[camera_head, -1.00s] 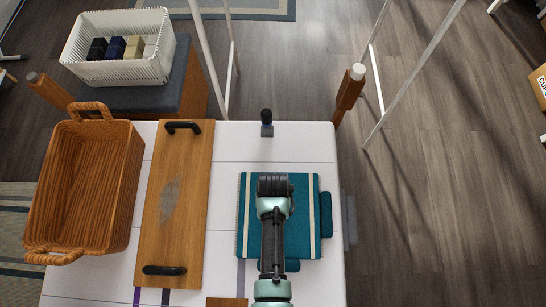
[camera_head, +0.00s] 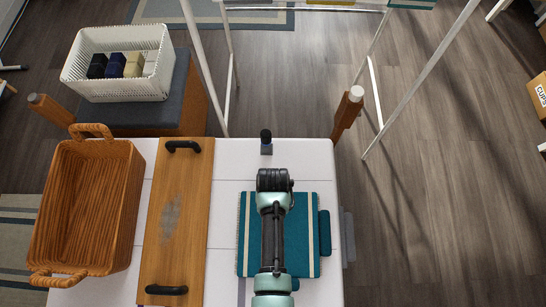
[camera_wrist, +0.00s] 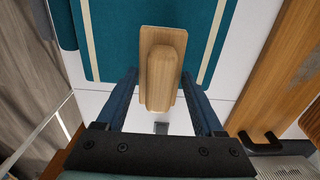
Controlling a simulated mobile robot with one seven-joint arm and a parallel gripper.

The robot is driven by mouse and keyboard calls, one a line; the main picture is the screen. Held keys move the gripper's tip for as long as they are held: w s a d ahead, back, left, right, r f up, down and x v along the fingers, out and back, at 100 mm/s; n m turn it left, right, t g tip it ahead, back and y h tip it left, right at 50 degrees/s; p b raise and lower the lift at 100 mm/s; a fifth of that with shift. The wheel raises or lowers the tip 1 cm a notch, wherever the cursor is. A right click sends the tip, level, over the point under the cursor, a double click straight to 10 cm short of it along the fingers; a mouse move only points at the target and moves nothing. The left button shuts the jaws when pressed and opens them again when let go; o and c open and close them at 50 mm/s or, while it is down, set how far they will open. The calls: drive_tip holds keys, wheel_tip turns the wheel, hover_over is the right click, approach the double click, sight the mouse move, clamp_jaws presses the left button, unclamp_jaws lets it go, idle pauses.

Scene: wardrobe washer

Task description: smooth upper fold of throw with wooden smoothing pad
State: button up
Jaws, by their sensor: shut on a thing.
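The folded teal throw (camera_head: 305,245) with cream stripes lies flat on the white table; it fills the top of the wrist view (camera_wrist: 110,40). My gripper (camera_head: 274,182) is over the throw's far edge in the head view. In the wrist view, my gripper (camera_wrist: 160,98) is shut on the raised grip of the wooden smoothing pad (camera_wrist: 149,42). The pad overlaps the throw's edge and extends partly past it over white table. I cannot tell whether it touches the cloth. My arm hides the pad and the throw's middle in the head view.
A wooden board (camera_head: 175,225) with black handles and a wicker basket (camera_head: 85,215) stand left of the throw. A small dark knob (camera_head: 266,142) stands at the table's far edge. A white basket (camera_head: 118,65) sits on a stool beyond. White rack poles (camera_head: 420,80) rise behind.

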drive_tip(key=shift+r+p, duration=2.1)
drive_tip(key=shift+r, duration=0.4)
drive_tip(key=shift+f, duration=0.1)
drive_tip(key=o, duration=0.6)
drive_tip(key=c, duration=0.8)
